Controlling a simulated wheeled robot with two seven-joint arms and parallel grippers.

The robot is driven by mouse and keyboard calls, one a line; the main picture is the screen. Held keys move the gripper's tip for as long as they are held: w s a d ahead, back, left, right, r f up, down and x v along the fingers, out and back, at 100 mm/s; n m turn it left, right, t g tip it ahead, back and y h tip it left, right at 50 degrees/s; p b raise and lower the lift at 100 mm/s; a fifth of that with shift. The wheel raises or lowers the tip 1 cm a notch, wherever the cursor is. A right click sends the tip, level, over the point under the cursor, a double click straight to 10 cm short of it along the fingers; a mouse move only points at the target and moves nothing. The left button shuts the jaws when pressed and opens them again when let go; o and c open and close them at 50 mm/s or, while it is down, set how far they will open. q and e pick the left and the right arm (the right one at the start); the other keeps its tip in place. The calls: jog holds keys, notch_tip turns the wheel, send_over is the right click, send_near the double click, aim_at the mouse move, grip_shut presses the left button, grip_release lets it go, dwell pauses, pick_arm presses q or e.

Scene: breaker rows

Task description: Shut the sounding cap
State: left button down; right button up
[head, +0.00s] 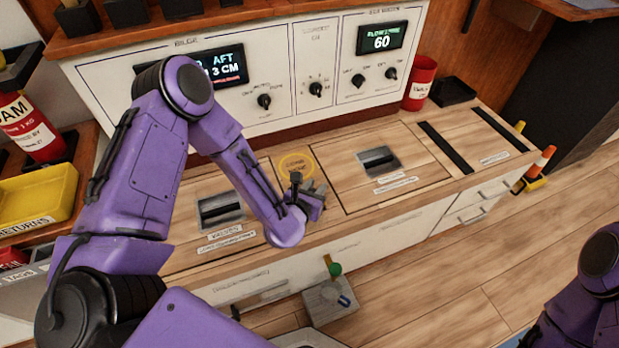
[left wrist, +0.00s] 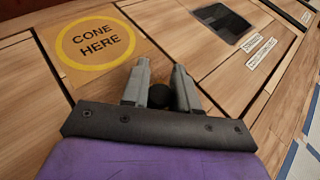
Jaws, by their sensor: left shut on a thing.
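My left gripper (head: 312,200) is low over the front of the wooden counter, just in front of the yellow "CONE HERE" ring. In the left wrist view its two grey fingers (left wrist: 161,78) are closed around a small dark round thing (left wrist: 160,97). Most of that thing is hidden by the fingers and palm, and I cannot tell whether it is the sounding cap. No part in view is clearly labelled as the sounding cap. My right gripper is out of view; only part of my right arm shows at the lower right.
The "CONE HERE" ring (left wrist: 95,39) is bare. Recessed hatch handles (head: 379,160) lie either side of it. A grey box (head: 328,303) with a green-knobbed lever (head: 335,269) stands below the counter front. An orange cone (head: 541,162) is by the right end. A yellow tray (head: 38,200) is left.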

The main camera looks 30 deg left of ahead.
pick_arm(q)
jog(key=shift+s+d, duration=0.7)
jog(key=shift+d, duration=0.05)
jog(key=shift+f, duration=0.1)
jog(key=c, duration=0.9)
grip_release()
jog(key=shift+c, duration=0.2)
jog(key=p+v, duration=0.1)
jog(key=v, duration=0.9)
jog(key=shift+s, duration=0.25)
